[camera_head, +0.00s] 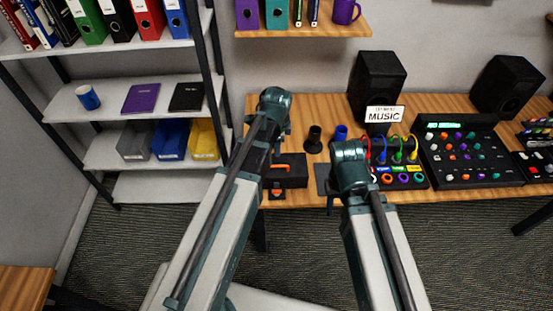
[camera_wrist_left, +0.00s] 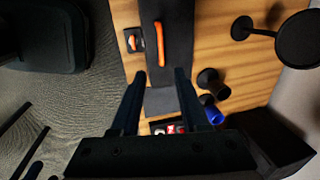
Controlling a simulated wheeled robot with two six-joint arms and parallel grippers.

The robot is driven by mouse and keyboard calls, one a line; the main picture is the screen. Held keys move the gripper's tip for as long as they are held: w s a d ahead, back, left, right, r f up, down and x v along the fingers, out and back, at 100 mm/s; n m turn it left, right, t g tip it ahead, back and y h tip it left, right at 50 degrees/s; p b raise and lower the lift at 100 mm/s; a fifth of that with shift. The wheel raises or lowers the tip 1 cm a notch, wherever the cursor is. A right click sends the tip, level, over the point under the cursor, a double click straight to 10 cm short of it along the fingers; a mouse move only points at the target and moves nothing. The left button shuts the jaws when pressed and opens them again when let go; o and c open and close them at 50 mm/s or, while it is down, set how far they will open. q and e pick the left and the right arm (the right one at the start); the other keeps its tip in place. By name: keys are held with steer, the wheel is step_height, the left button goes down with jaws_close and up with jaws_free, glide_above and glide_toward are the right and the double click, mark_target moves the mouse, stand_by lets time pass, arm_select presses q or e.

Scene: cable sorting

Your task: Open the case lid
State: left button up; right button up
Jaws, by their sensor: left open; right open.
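The black case (camera_head: 291,176) lies on the wooden desk near its front edge, with an orange handle (camera_head: 277,165) on it. Its lid looks shut. In the left wrist view the case (camera_wrist_left: 179,25) and its orange handle (camera_wrist_left: 160,45) lie just ahead of my left gripper (camera_wrist_left: 160,74). That gripper is open, its fingers apart with nothing between them. In the head view my left arm partly covers the case. My right gripper (camera_head: 331,202) points down by the desk's front edge, to the right of the case, open; its fingertips are hard to make out.
A small black piece with orange (camera_head: 277,194) lies in front of the case. A dark pad (camera_head: 322,178), a black cup (camera_head: 314,140) and a blue cup (camera_head: 341,132) are right of it. A cable panel (camera_head: 407,182), mixer (camera_head: 470,157) and speakers (camera_head: 377,82) stand farther right.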

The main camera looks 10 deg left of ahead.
mark_target(277, 166)
arm_select(q)
steer(key=shift+f, duration=0.1)
steer(key=w+f+b, duration=0.1)
steer(key=f+b, duration=0.8)
steer(key=w+f+b, duration=0.1)
steer(key=f+b, duration=0.3)
steer(key=shift+w+a+f+b, duration=0.2)
steer(key=shift+w+a+b, duration=0.15)
steer(key=shift+a+b, duration=0.05)
jaws_close()
steer(key=shift+r, duration=0.1)
stand_by(1.1)
